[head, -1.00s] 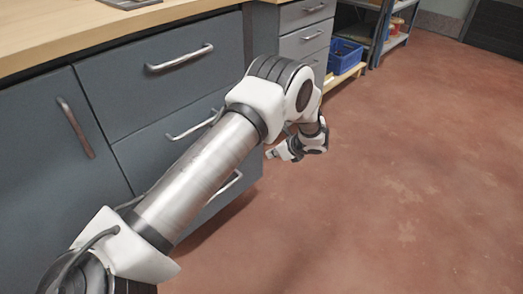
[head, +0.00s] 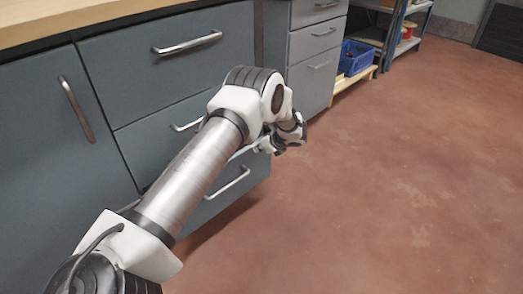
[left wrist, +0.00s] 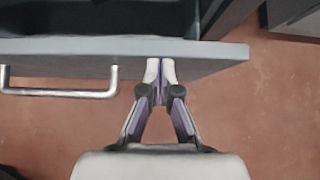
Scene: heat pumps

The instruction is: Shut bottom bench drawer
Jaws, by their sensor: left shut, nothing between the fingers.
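The bottom drawer (head: 238,192) of the grey bench stands pulled out in the head view, with a silver bar handle (head: 228,184). My left arm partly hides it. In the left wrist view, the drawer front (left wrist: 215,57) runs across the picture, with its handle (left wrist: 60,94) to the left and the dark drawer inside behind it. My left gripper (head: 264,148) is at the drawer front, right of the handle. In the wrist view its fingers (left wrist: 160,66) are shut and empty, tips over the front panel's edge. I cannot tell whether they touch. My right gripper is out of view.
The drawers above, including the top one (head: 165,70), and the cupboard door at left look shut. Another grey drawer unit (head: 312,70), a blue crate (head: 356,56) and shelves stand farther back. The red floor (head: 400,180) to the right is clear.

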